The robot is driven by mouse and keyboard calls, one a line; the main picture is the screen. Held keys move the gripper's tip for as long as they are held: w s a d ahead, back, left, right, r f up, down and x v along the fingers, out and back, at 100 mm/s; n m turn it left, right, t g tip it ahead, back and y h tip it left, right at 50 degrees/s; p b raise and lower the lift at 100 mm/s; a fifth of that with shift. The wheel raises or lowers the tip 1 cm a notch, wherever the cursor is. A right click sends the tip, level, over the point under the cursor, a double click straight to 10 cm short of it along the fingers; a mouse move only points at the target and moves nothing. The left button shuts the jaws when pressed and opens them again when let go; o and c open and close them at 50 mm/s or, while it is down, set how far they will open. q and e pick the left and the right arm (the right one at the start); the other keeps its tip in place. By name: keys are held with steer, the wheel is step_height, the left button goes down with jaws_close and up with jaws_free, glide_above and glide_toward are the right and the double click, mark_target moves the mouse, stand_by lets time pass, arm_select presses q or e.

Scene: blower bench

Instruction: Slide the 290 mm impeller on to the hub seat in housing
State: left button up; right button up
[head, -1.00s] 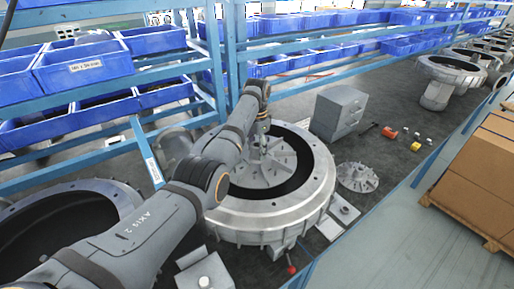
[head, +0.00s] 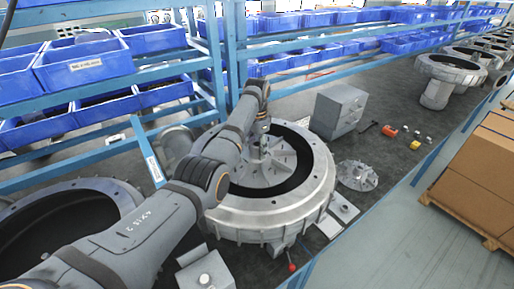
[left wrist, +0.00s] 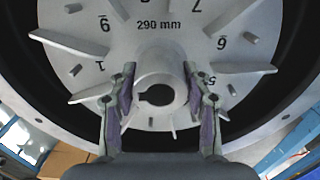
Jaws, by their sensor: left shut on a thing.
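The grey 290 mm impeller (left wrist: 158,48) fills the left wrist view, with numbered vanes and a central hub boss with a keyed bore (left wrist: 160,95). In the head view the impeller (head: 283,163) lies inside the round housing (head: 270,212), surrounded by a dark ring. My left gripper (left wrist: 160,92) has its two fingers on either side of the hub boss and is shut on it. In the head view my left gripper (head: 260,148) points down over the impeller's middle. The hub seat is hidden beneath the impeller. My right gripper is not in view.
A smaller finned wheel (head: 358,175) lies on the bench right of the housing. A grey drawer cabinet (head: 338,110) stands behind it. Another open housing (head: 60,215) is at the left. Blue bins on a rack (head: 85,65) line the back.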

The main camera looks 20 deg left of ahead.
arm_select(q)
steer(key=shift+f, duration=0.95)
steer(key=shift+f+b, duration=0.4)
steer(key=shift+f, duration=0.55)
steer(key=shift+f+b, duration=0.6)
steer(key=shift+f, duration=1.05)
stand_by(0.5)
steer(key=o, duration=1.3)
steer(key=shift+c, duration=0.2)
steer(key=shift+s+f, duration=0.1)
step_height(320, 180, up, 12)
